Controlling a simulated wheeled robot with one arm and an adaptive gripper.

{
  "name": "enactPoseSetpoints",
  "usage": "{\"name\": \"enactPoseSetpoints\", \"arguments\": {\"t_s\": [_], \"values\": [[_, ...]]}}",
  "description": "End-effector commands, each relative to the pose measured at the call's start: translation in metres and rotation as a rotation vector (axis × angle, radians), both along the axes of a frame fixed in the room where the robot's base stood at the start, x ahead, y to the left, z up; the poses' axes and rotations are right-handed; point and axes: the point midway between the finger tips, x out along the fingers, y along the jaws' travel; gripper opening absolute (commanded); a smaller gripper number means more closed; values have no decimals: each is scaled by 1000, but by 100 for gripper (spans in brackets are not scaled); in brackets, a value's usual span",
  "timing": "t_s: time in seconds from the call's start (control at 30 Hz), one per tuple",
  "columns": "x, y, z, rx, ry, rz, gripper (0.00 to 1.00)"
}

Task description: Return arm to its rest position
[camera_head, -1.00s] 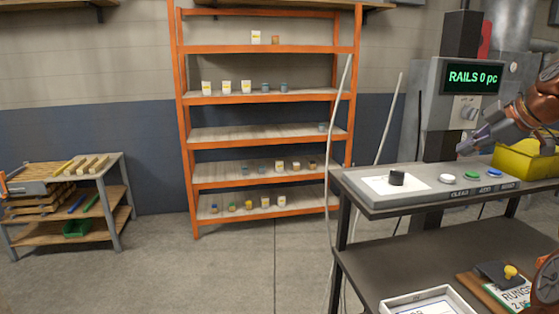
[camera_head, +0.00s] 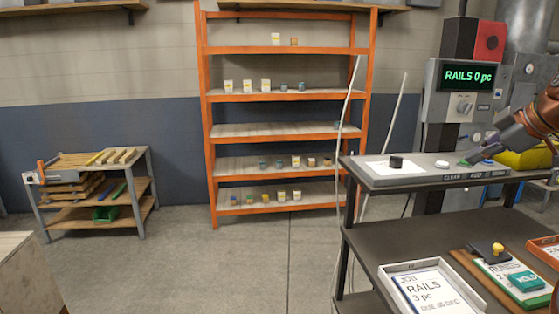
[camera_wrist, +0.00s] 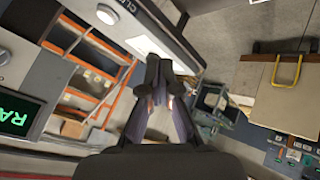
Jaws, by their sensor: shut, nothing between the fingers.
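My gripper (camera_head: 472,160) is at the right in the head view, at the end of my orange-brown arm. Its fingers point down and left, over the button panel (camera_head: 430,180) with the green button behind them in the picture. In the wrist view my gripper (camera_wrist: 160,72) shows with its dark fingers together and nothing between them. I cannot tell whether the fingertips touch the panel.
A console display (camera_head: 466,76) reads RAILS 0 pc. Below the panel a dark bench holds a job tray (camera_head: 380,272) reading RAILS 3 pc. An orange shelf rack (camera_head: 206,130) and a wood cart (camera_head: 128,208) stand behind open floor.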

Motion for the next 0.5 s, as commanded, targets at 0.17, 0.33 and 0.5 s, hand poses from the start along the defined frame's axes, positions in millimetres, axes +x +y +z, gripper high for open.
{"name": "enactPoseSetpoints", "arguments": {"t_s": [0.17,0.33,0.5], "values": [[-2,27,-12,48,60,-17,0],[-9,61,-26,100,134,-45,0],[-25,110,-51,160,256,-101,0]]}}
